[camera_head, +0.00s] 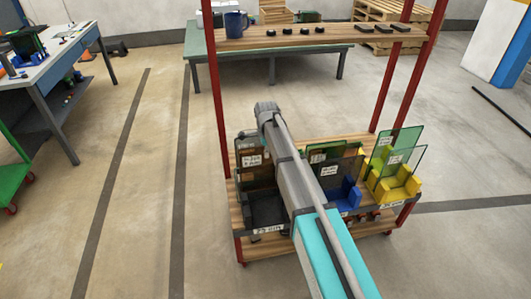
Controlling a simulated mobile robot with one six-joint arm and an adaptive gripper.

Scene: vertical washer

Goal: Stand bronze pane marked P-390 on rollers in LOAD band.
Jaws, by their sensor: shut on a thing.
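Bronze panes (256,176) stand in the dark holder at the left end of the wooden shelf. White labels show on them, but they are too small to read, so I cannot tell which is P-390. My arm reaches over the shelf from the lower right. My gripper (247,134) shows only as a small grey part at the top edge of a bronze pane, left of the arm; it is shut on that pane. The fingertips are mostly hidden. No rollers or LOAD band can be made out.
Green panes (397,150) stand in a yellow holder (398,186) at the right; a blue holder (348,193) is mid-shelf. A workbench (55,47) stands left. Floor between is clear.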

